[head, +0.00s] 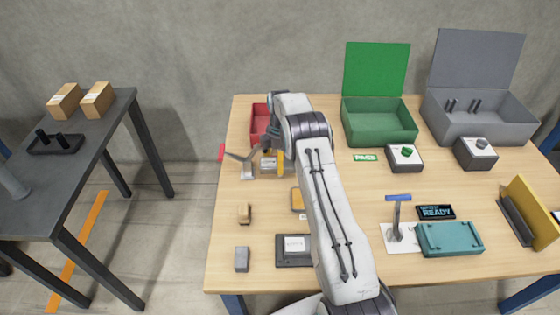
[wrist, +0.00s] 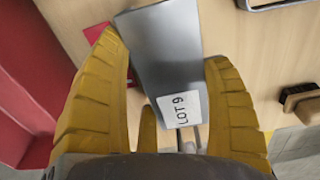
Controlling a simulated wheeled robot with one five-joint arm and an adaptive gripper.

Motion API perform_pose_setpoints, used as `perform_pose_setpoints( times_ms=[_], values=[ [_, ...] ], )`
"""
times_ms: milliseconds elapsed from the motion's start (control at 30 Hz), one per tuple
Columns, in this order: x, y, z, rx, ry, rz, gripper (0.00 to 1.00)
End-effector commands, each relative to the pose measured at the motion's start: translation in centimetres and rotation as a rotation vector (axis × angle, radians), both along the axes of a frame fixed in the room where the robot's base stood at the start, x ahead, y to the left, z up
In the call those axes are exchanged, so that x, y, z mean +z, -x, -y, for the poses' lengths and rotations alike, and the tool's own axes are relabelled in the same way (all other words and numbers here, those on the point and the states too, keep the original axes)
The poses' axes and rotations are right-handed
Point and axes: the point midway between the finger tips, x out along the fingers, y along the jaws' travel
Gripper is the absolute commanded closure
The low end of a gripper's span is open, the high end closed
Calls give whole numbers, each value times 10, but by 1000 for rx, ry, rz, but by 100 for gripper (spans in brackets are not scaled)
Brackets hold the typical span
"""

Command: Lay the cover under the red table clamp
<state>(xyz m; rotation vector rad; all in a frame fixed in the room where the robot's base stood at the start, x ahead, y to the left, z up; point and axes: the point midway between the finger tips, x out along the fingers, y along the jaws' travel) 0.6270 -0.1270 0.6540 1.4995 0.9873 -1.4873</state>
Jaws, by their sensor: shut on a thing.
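The red table clamp (head: 246,170) stands at the left side of the table, its lever ending in a red handle (head: 222,152). My gripper (head: 272,160) is low beside it on its right. In the wrist view the yellow fingers (wrist: 166,62) are shut on a grey piece with a white LOT9 label, which I take to be the cover (wrist: 160,50). Silver rods (wrist: 188,140) show just below its label. I cannot tell whether the cover is under the clamp arm or only beside it. My arm hides part of this area in the head view.
A red bin (head: 259,122) is close behind the clamp. A brush (head: 243,213), a grey block (head: 241,259) and a dark tray (head: 282,262) lie nearer the front.

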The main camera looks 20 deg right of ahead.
Motion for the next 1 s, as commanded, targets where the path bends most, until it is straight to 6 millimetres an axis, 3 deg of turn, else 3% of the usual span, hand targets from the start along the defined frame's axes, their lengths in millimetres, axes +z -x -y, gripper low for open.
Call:
perform_pose_setpoints(
  times_ms=[867, 900, 1000],
  values=[
    [-13, -1, 0, 0, 0, 3, 61],
    [-14, 0, 0, 0, 0, 1, 23],
    [-14, 0, 0, 0, 0, 1, 15]
  ],
)
